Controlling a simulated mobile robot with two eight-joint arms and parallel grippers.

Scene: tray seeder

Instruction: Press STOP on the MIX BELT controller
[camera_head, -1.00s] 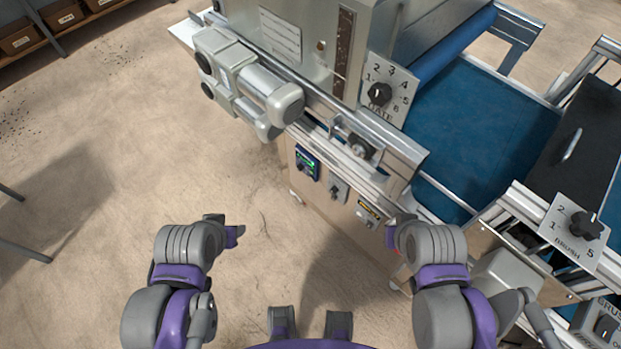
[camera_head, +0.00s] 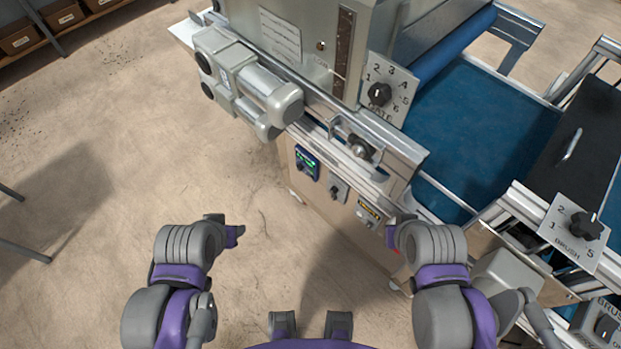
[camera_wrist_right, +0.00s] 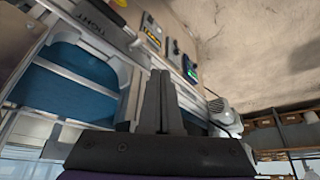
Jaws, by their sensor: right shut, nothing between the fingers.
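A small dark blue controller with a lit green display (camera_head: 305,163) is on the beige side panel under the machine's rail; its lettering is too small to read. It also shows in the right wrist view (camera_wrist_right: 190,68), beyond and to the right of the fingertips. My right gripper (camera_wrist_right: 160,75) is shut and empty, pointing up toward the panel, apart from the controller as far as I can tell.
Beside the controller are a grey switch plate (camera_head: 337,189) and a yellow-labelled box (camera_head: 369,213). Above them are a rail with a knob (camera_head: 361,147) and a GATE dial (camera_head: 379,94). A BRUSH dial (camera_head: 585,225) is at right. The floor left of the panel is clear.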

